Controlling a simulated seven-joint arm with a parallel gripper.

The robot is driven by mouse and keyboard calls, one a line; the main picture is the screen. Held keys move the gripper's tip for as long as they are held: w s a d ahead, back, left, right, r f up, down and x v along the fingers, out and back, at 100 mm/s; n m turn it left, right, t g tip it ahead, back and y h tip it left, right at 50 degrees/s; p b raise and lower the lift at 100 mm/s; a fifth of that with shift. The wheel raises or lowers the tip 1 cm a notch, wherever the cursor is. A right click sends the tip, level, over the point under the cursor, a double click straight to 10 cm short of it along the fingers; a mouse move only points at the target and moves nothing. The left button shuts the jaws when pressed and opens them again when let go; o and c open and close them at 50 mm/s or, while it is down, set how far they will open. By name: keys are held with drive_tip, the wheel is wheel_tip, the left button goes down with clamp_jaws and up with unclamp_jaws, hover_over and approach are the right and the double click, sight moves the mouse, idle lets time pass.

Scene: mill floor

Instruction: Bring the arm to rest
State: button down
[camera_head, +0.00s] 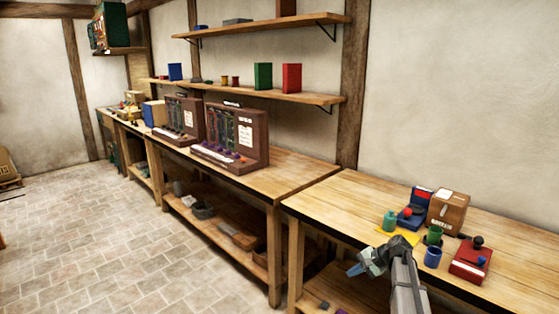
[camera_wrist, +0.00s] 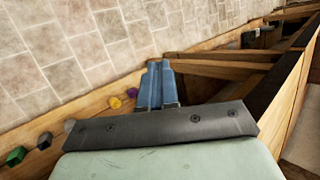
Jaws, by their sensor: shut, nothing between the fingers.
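My gripper (camera_head: 356,270) is in the head view at the lower right, at the front edge of the near workbench (camera_head: 320,205). Its blue fingers point to the left, out over the bench's edge. In the wrist view my gripper (camera_wrist: 156,68) shows two blue fingers lying side by side, closed together with nothing between them. The stone floor (camera_wrist: 80,45) and bench timbers lie beyond them. My arm rises from the bottom of the head view and hides part of the bench front.
On the near bench are a cardboard box (camera_head: 447,211), a red device (camera_head: 470,261), a blue device (camera_head: 413,212), a blue cup (camera_head: 432,257) and green cups. Dark wooden panels (camera_head: 237,138) stand on the farther bench. Floor at left (camera_head: 110,240) is clear.

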drive_tip(key=s+a+f+n+g+h, duration=0.25)
drive_tip(key=s+a+f, duration=0.25)
drive_tip(key=s+f, duration=0.75)
drive_tip(key=s+a+f+n+g+h, duration=0.1)
drive_tip(key=s+a+f+g, duration=0.25)
drive_tip(key=s+f, duration=0.95)
drive_tip(key=s+f+n+g+h, duration=0.2)
drive_tip(key=s+f, duration=0.3)
drive_tip(key=s, duration=1)
drive_tip(key=s+a+f+n+g+h, duration=0.1)
drive_tip(key=s+f, duration=0.5)
drive_tip(key=s, duration=1)
drive_tip(key=shift+s+a+n+g+h, duration=0.3)
drive_tip(key=shift+n+g+h, duration=0.3)
drive_tip(key=shift+n, duration=0.65)
